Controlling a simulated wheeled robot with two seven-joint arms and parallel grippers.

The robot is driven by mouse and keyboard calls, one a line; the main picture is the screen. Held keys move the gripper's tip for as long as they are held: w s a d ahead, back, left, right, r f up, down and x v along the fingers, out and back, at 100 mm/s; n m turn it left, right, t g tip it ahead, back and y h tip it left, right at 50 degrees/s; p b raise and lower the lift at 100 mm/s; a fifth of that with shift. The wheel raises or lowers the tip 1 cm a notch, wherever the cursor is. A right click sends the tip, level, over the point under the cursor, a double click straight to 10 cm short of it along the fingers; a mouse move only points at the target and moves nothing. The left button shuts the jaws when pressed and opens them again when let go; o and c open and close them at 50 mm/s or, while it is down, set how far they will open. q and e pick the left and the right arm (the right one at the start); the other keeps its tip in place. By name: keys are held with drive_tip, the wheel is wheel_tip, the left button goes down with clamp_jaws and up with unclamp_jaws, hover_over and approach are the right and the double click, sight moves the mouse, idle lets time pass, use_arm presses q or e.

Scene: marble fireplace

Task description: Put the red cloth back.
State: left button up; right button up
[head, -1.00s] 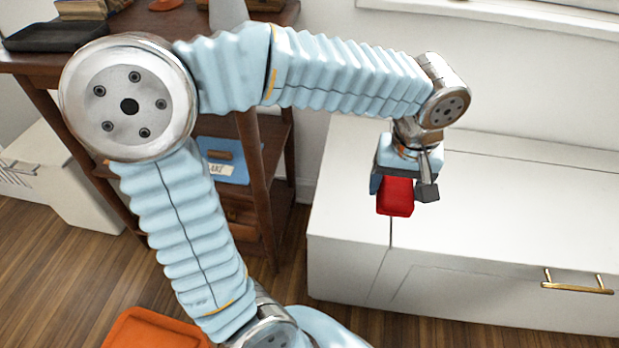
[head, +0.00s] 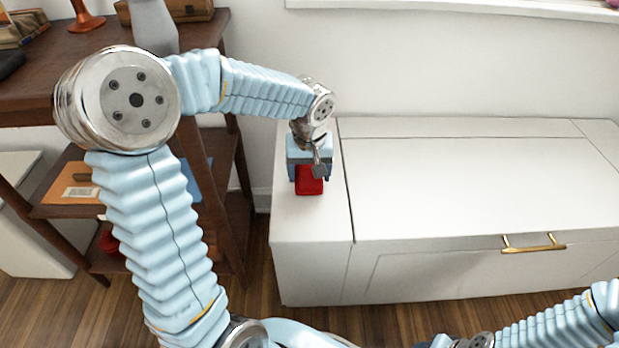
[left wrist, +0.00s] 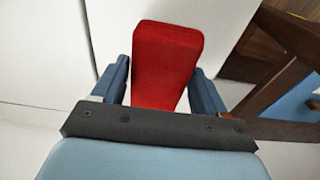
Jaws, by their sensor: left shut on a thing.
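The red cloth (head: 309,183) is a folded red block held below my left gripper (head: 309,172), over the left end of the white cabinet (head: 460,185). In the left wrist view the cloth (left wrist: 166,62) sits between the two blue fingers of my left gripper (left wrist: 164,85), which is shut on it. I cannot tell whether the cloth touches the cabinet top. Part of my right arm shows at the lower right of the head view, but its gripper does not.
A dark wooden shelf unit (head: 150,98) stands left of the cabinet, with an orange folder (head: 75,188) and a small red item (head: 108,242) lower down. The cabinet top is bare to the right. A brass handle (head: 533,244) is on its front.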

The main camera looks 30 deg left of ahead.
sight(310, 175)
use_arm(q)
wheel_tip(310, 175, down, 2)
drive_tip(key=shift+f, duration=0.15)
drive_tip(key=o, duration=1)
drive_tip(key=shift+r, duration=0.25)
drive_tip(key=r, duration=0.4)
drive_tip(key=s+r+p, duration=0.1)
drive_tip(key=r, duration=0.2)
drive_tip(key=d+r+p, duration=0.1)
drive_tip(key=r, duration=0.3)
drive_tip(key=shift+s+r, duration=0.15)
drive_tip(key=shift+r, duration=0.2)
